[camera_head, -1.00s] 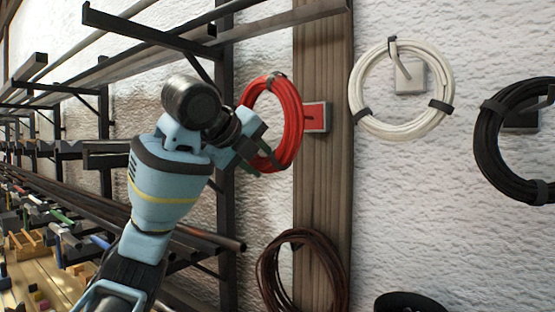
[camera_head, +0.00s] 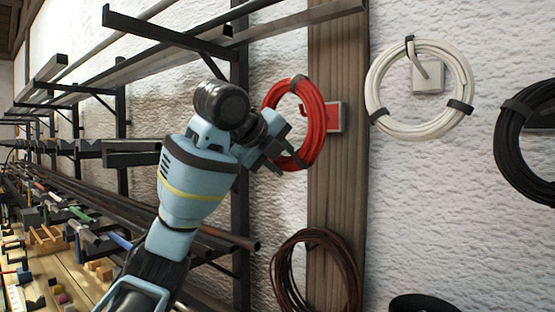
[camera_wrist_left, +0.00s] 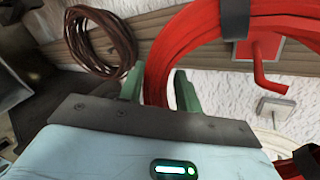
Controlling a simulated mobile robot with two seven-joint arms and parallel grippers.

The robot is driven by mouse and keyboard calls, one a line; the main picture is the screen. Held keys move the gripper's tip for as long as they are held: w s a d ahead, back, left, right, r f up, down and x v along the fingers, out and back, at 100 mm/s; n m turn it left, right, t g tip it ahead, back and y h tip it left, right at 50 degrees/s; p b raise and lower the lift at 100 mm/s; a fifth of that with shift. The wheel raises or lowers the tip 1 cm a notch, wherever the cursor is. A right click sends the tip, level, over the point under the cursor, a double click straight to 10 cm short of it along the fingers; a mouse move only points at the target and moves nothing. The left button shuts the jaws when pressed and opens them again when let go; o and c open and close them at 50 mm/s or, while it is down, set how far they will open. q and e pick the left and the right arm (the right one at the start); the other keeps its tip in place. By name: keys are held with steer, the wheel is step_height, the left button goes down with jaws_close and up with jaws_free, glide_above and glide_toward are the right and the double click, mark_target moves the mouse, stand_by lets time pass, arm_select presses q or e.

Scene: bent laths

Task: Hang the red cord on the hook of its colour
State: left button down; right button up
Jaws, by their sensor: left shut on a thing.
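The red cord (camera_head: 318,125) is a coil with dark ties, held upright in front of a wooden post. My left gripper (camera_head: 279,150) is shut on its lower left part. In the left wrist view the coil's red strands (camera_wrist_left: 157,70) run between the two green fingers (camera_wrist_left: 158,88). The red hook (camera_wrist_left: 268,78) stands out from a red plate (camera_wrist_left: 262,45) on the post. The plate (camera_head: 335,117) shows just right of the coil in the head view. The hook appears within the coil's outline; I cannot tell whether it passes through. My right gripper is not in view.
A white coil (camera_head: 378,95) hangs on a white hook plate to the right, and a black coil (camera_head: 507,150) hangs farther right. A brown coil (camera_head: 282,270) hangs low on the post. Dark rack arms with long bars (camera_head: 165,38) fill the left side.

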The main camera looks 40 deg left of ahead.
arm_select(q)
steer(key=w+f, duration=0.2)
steer(key=w, duration=0.6)
steer(key=shift+w+a+f, duration=0.25)
steer(key=shift+a+f, duration=0.1)
steer(key=shift+a, duration=0.1)
stand_by(0.9)
steer(key=shift+f, duration=0.15)
stand_by(0.5)
steer(key=c, duration=0.9)
jaws_free()
steer(key=shift+f, duration=0.1)
steer(key=shift+v, duration=4)
